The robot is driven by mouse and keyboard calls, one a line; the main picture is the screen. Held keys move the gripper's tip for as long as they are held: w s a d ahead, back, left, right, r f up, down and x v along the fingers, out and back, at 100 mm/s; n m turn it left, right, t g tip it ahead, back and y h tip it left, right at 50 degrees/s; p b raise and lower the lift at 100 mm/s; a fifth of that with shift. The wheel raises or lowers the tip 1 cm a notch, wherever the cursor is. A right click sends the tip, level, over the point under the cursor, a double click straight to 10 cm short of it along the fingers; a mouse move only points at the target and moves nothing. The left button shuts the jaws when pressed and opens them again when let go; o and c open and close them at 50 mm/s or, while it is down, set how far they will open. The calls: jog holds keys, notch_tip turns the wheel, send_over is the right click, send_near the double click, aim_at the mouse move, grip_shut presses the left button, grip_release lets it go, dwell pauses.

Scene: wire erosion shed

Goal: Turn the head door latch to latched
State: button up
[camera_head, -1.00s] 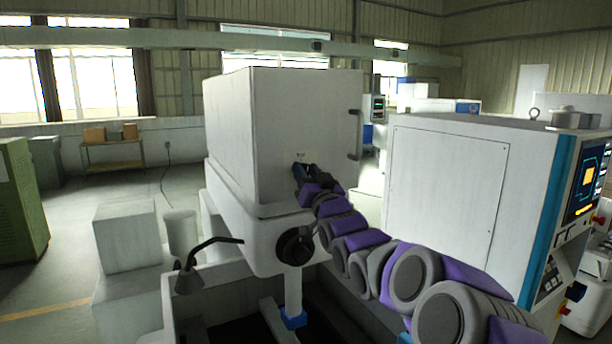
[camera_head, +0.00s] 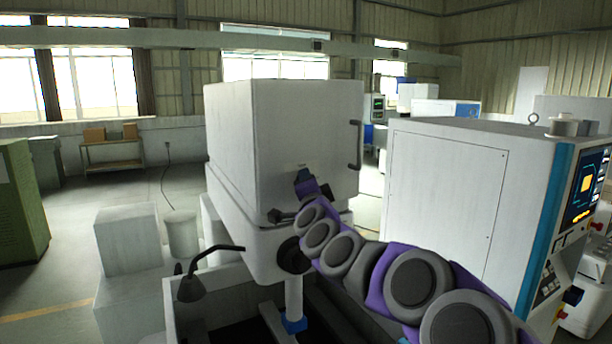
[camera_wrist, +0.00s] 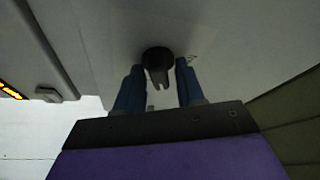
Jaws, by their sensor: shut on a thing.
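The white machine head (camera_head: 305,120) stands in the middle of the head view, with a dark bar handle (camera_head: 356,146) on the right of its door face. In the wrist view the head door latch (camera_wrist: 157,58) is a dark round knob with a short forked lever pointing down the picture. The blue fingers of my gripper (camera_wrist: 159,76) stand on either side of the lever, shut on it. Whether both fingertips touch it is hard to see.
A white control cabinet (camera_head: 445,190) with a lit screen stands close on the right of my arm. A dark lamp (camera_head: 190,288) on a bent arm and a tank edge are below left. Open floor (camera_head: 75,235) lies at the left.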

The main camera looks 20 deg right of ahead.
jog(key=m+p, duration=0.1)
jog(key=m, duration=0.1)
jog(key=m+g+p, duration=0.1)
jog(key=p, duration=0.1)
jog(key=shift+r+m+g+p, duration=0.15)
jog(key=shift+m+g+p, duration=0.15)
jog(key=shift+m, duration=0.1)
jog(key=shift+f+m+p, duration=0.2)
jog(key=shift+m+p, duration=0.3)
jog(key=shift+f+g, duration=0.15)
jog(key=shift+g, duration=0.15)
jog(key=o, duration=0.6)
jog(key=shift+o, duration=0.3)
jog(key=shift+s+d, duration=0.1)
jog(key=shift+d, duration=0.15)
jog(key=shift+d, duration=0.15)
jog(key=b+v, duration=0.2)
jog(key=v, duration=1.5)
jog(key=shift+s, duration=0.2)
